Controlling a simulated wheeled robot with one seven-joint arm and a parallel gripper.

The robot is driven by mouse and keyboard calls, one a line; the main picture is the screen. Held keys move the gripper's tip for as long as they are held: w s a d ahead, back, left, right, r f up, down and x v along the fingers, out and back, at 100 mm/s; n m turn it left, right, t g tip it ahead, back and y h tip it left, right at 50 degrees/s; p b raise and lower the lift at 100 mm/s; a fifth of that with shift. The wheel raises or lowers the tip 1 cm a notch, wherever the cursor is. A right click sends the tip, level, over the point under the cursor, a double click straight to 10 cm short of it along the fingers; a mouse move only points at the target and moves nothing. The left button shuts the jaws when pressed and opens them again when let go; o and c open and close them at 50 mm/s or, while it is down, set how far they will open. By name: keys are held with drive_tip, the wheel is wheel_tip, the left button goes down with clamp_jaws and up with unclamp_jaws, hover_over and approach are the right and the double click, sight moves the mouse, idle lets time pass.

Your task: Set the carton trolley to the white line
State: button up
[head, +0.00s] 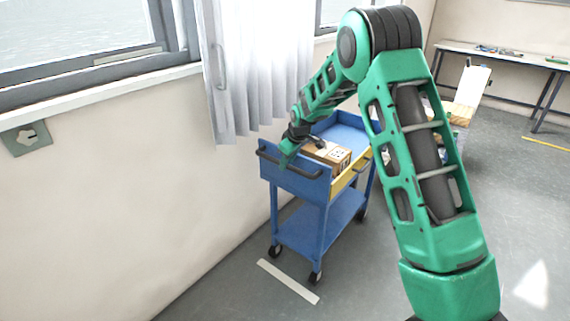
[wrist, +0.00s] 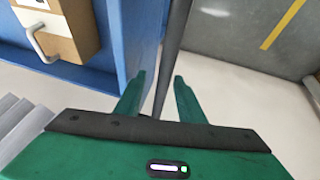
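The blue carton trolley (head: 313,240) stands on the floor beside the wall, with a brown carton (head: 328,157) in its top tray. The white line (head: 288,281) lies on the floor just in front of the trolley's near wheels, apart from them. My gripper (head: 284,158) is at the trolley's near end, by its dark handle (head: 262,154). In the wrist view my gripper (wrist: 157,98) is open. The handle bar (wrist: 172,60) runs between its fingers, with a gap to each side. The trolley's blue end wall (wrist: 128,35) and part of the carton (wrist: 68,42) show there.
A pale curtain (head: 255,70) and windows line the left wall. A long table (head: 510,57) stands at the back right, with a yellow line (head: 547,145) on the floor before it. Grey floor around the white line is clear.

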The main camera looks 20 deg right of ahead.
drive_tip(key=v, duration=1)
drive_tip(key=shift+r, duration=0.3)
drive_tip(key=shift+s+d, duration=0.1)
drive_tip(key=s+d+r+m+g+h, duration=0.15)
drive_tip(key=s+d, duration=0.25)
drive_tip(key=s, duration=0.4)
drive_tip(key=s+d+r+m, duration=0.3)
drive_tip(key=s+d, duration=0.2)
drive_tip(key=s, duration=0.3)
drive_tip(key=s+d+r+m+g, duration=0.1)
drive_tip(key=s+d+r+m, duration=0.2)
drive_tip(key=s, duration=0.4)
drive_tip(key=s+d+f+m+g, duration=0.1)
drive_tip(key=s+m, duration=0.2)
drive_tip(key=s, duration=1.1)
drive_tip(key=s+d+f+m+g, duration=0.1)
drive_tip(key=s+d+m, duration=0.1)
drive_tip(key=s, duration=1.3)
drive_tip(key=shift+s+f+m+g+y, duration=0.15)
drive_tip(key=shift+s+m+g+y, duration=0.15)
drive_tip(key=shift+m, duration=0.55)
